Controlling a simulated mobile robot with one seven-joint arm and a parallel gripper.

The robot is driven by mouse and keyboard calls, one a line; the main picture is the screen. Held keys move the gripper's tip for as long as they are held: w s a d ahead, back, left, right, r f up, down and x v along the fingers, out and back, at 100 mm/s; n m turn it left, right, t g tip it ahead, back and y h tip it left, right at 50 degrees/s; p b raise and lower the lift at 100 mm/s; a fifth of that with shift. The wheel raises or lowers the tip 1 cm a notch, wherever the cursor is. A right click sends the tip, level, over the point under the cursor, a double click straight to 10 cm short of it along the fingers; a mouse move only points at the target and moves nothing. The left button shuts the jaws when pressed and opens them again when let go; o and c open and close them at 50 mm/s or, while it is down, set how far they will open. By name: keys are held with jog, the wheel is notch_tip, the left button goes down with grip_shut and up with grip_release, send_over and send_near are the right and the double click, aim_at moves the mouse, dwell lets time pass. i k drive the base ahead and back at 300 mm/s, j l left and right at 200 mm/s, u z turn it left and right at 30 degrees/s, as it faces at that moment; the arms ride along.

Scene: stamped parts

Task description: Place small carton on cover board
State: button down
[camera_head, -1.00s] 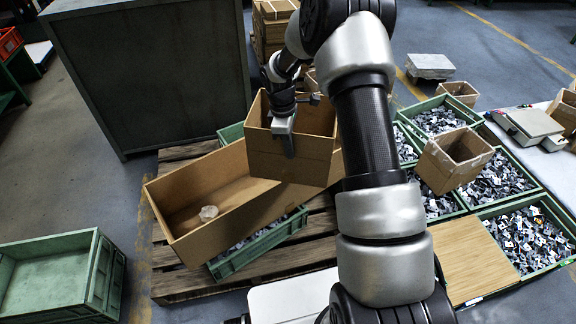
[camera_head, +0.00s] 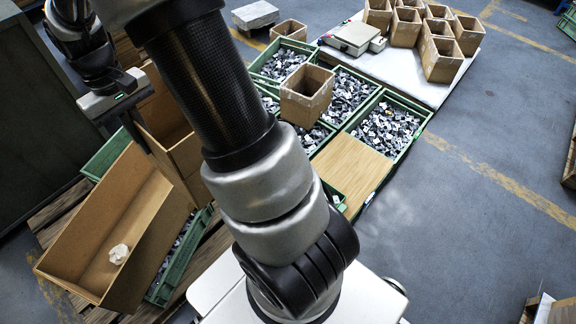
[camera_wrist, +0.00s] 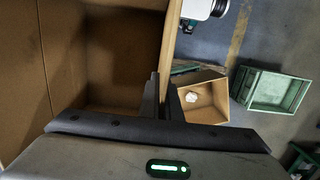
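The small carton, an open-topped brown box (camera_head: 185,150), hangs at the left of the head view, partly hidden behind my arm. My gripper (camera_head: 138,138) is shut on one wall of it. In the wrist view the carton (camera_wrist: 110,50) fills the left side, its wall pinched between my fingertips (camera_wrist: 162,95). The carton looks empty and held well above the floor. The cover board (camera_head: 352,170), a flat light-wood panel, lies over part of the green bins right of my arm. Its visible top is bare.
A long carton (camera_head: 95,225) with a crumpled white piece inside lies on the pallet below. Green bins of metal parts (camera_head: 388,128) surround the board, and another open carton (camera_head: 306,95) stands among them. Several cartons (camera_head: 440,50) stand on the white surface behind.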

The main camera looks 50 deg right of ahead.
aim_at(351, 164)
jog(key=k+l, duration=0.15)
jog(key=k, duration=0.45)
jog(key=k+l, duration=0.2)
jog(key=l, duration=0.2)
jog(key=k+l, duration=0.25)
jog(key=l, duration=1.1)
jog(key=i+l, duration=0.1)
jog(key=l, duration=1.9)
jog(key=i, duration=0.05)
